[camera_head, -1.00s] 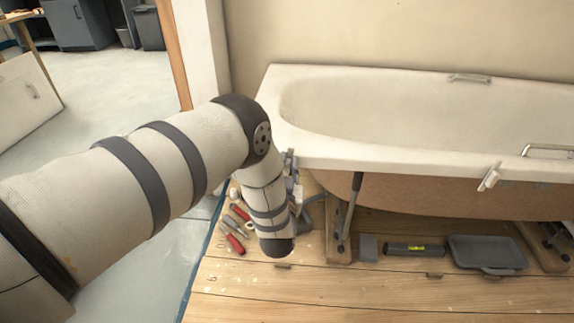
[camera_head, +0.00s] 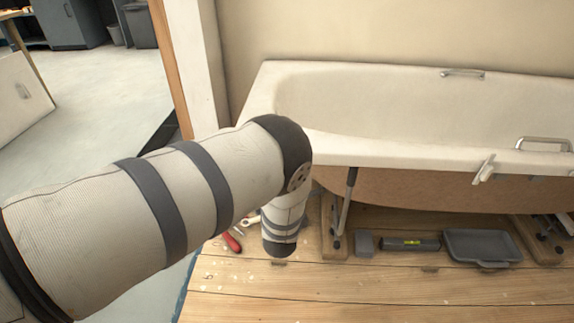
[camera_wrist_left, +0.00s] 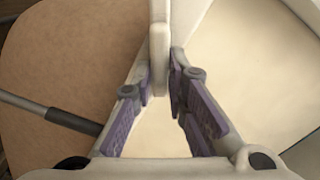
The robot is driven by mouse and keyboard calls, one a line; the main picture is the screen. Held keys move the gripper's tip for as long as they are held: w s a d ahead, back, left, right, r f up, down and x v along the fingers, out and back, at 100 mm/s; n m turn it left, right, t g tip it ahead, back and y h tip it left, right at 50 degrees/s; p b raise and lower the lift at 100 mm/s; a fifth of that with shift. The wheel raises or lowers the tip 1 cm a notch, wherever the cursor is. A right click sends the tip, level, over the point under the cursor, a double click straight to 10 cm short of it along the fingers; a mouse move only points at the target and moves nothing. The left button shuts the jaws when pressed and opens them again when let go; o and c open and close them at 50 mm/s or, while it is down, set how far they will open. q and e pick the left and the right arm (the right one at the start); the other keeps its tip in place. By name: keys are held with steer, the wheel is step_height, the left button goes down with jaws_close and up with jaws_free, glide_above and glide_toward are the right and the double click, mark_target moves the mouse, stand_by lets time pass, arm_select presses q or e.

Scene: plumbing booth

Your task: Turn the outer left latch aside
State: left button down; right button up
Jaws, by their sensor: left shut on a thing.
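In the left wrist view, my left gripper (camera_wrist_left: 161,84) has its purple-padded fingers closed on the lower end of a narrow pale latch (camera_wrist_left: 159,42). The latch stands upright in that picture, against the bathtub's edge. In the head view my left arm comes in from the left and bends down at the tub's near left corner, so its gripper and this latch are hidden there. The bathtub (camera_head: 375,148) is cream with a brown underside. Another pale latch (camera_head: 484,168) sits tilted on the tub's front rim farther right. My right gripper is not in view.
Below the tub are metal legs (camera_head: 346,205), a grey tray (camera_head: 482,247) and a dark spirit level (camera_head: 408,243) on wooden boards (camera_head: 330,290). A red-handled tool (camera_head: 232,242) lies beside my arm. The front boards are clear.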

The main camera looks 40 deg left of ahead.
arm_select(q)
steer(key=m, duration=0.2)
steer(key=f+m+b, duration=0.1)
steer(key=m, duration=0.1)
steer(key=shift+d+m, duration=0.1)
steer(key=shift+m, duration=0.6)
steer(key=c, duration=1.6)
jaws_free()
steer(key=v, duration=1.2)
steer(key=shift+s, duration=0.1)
